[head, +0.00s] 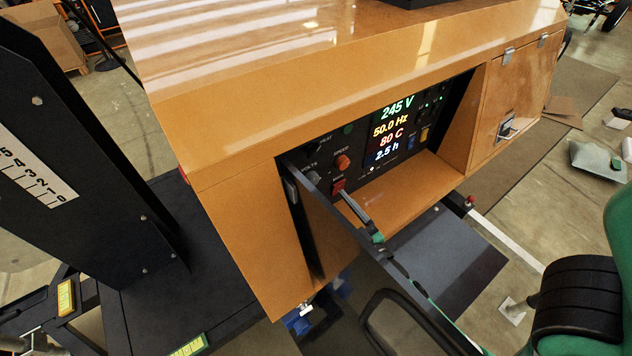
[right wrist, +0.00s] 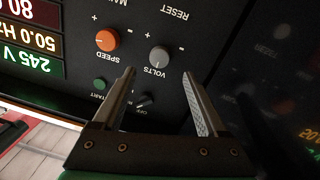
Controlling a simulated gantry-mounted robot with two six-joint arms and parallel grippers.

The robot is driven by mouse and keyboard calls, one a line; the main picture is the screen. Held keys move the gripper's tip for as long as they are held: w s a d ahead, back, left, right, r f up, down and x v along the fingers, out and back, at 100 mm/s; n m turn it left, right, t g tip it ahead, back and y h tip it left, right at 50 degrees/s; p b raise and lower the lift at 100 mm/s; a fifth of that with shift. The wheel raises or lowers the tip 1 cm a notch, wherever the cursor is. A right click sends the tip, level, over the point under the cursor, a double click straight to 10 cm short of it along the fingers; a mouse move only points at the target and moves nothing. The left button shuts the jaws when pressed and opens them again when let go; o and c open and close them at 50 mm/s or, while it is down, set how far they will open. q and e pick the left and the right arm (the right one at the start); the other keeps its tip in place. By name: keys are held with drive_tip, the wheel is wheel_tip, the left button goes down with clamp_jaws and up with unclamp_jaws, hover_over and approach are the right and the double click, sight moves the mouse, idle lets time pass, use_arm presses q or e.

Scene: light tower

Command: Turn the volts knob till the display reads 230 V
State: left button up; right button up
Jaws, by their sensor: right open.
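The volts knob (right wrist: 158,58) is a grey round knob with a pale pointer line, upside down in the right wrist view. In the head view the volts knob (head: 311,172) is small at the left of the recessed panel. The display (head: 397,107) reads 245 V on its top green line; the same reading (right wrist: 38,62) shows inverted in the wrist view. My right gripper (right wrist: 159,73) is open, its fingertips on either side of the volts knob. Contact cannot be told. In the head view my right gripper (head: 341,192) is partly hidden by a dark panel edge. My left gripper is not in view.
The orange speed knob (right wrist: 107,40) sits beside the volts knob, with a green start button (right wrist: 99,84) and a black switch (right wrist: 145,100) close by. A dark reflective panel (right wrist: 275,95) stands close to the right finger. The orange housing (head: 230,220) surrounds the recess.

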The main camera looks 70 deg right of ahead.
sight(314, 182)
drive_tip(key=x, duration=0.7)
drive_tip(key=shift+w+d+p, duration=0.1)
drive_tip(key=shift+p, duration=0.2)
clamp_jaws()
